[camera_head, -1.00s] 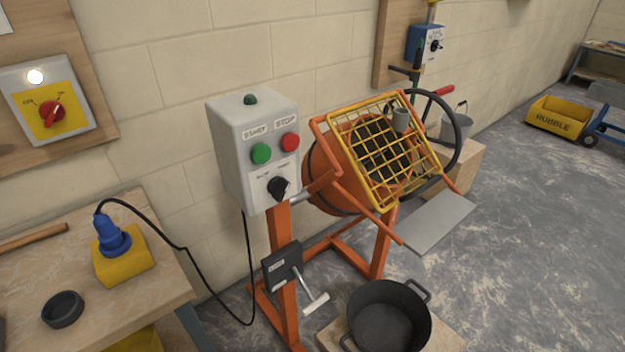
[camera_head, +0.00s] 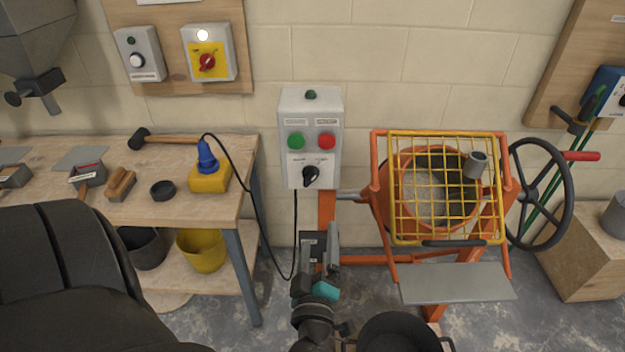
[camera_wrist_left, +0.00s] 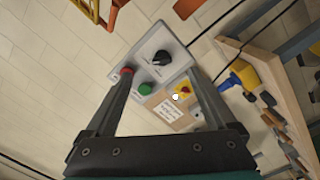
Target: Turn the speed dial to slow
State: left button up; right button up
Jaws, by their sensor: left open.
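The speed dial (camera_head: 311,177) is a black knob low on the grey control box (camera_head: 289,108), under a green button (camera_head: 297,141) and a red button (camera_head: 326,141). Its pointer seems to lean up and right; the small labels above it are too blurred to read surely. My left gripper (camera_head: 319,240) is open and empty, below the box and apart from the dial. In the left wrist view the dial (camera_wrist_left: 162,58) shows beyond and between the open fingertips of the left gripper (camera_wrist_left: 157,74). My right gripper is not in view.
An orange mixer with a yellow grid (camera_head: 445,140) stands right of the box, with a black handwheel (camera_head: 540,195). A workbench (camera_head: 225,207) with a yellow-and-blue plug block (camera_head: 209,178) is at left. A black cable (camera_head: 262,225) hangs between. A black tub (camera_head: 400,335) sits below.

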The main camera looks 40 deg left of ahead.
aim_at(311, 182)
pick_arm(q)
jog(key=shift+n+y, duration=0.4)
jog(key=shift+n, duration=0.3)
jog(key=x, duration=0.5)
jog(key=a+x, duration=0.1)
jog(key=x, duration=0.4)
jog(key=s+r+x, duration=0.1)
jog(key=x, duration=0.4)
jog(key=shift+w+a+r, duration=0.15)
jog(key=shift+w+a, duration=0.05)
jog(key=shift+a, duration=0.2)
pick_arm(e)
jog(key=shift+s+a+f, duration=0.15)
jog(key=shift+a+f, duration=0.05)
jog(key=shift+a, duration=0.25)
pick_arm(q)
jog(key=shift+c, duration=0.4)
jog(key=c, duration=1.3)
